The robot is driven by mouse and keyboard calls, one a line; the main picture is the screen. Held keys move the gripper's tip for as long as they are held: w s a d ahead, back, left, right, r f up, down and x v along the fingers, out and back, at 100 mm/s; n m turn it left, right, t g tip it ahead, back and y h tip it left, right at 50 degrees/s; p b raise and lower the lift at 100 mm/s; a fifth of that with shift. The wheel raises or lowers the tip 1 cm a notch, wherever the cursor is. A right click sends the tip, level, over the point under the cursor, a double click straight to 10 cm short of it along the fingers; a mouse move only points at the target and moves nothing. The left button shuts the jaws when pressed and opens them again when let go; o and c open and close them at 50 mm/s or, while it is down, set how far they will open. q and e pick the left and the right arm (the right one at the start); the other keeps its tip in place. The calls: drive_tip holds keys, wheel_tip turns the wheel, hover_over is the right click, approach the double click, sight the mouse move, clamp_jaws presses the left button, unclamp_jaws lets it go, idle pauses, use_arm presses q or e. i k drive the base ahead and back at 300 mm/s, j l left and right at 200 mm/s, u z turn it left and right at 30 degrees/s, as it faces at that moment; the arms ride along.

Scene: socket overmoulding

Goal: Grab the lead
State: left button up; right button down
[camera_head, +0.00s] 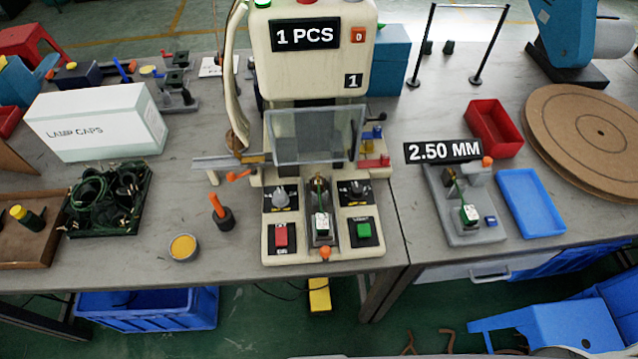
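Several dark green leads (92,190) lie coiled in a black tray (72,232) on the left of the bench. A short green lead end with a white-and-green block (321,224) stands in the fixture at the front of the cream machine (262,130). A similar green piece (468,214) sits in the grey gauge fixture (478,237) under the "2.50 MM" sign. I cannot tell from this view which lead is meant. Neither of my grippers shows in the head view.
A white "LAMP CAPS" box (95,122) stands behind the black tray. A brown tray (25,250) is left of it. An orange-topped tool (222,212) and a yellow-filled round tin (183,248) stand between tray and machine. Red (494,128) and blue (531,203) trays lie right.

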sight(468, 213)
drive_tip(key=z, duration=1.3)
drive_tip(key=u, duration=0.3)
drive_tip(key=l+u, duration=0.25)
drive_tip(key=l, duration=0.15)
drive_tip(key=k+l+u, duration=0.25)
drive_tip(key=l, duration=0.15)
drive_tip(key=l+u, duration=0.2)
drive_tip(key=l, duration=0.25)
drive_tip(key=k+l+u, duration=0.25)
drive_tip(key=i+l, duration=0.1)
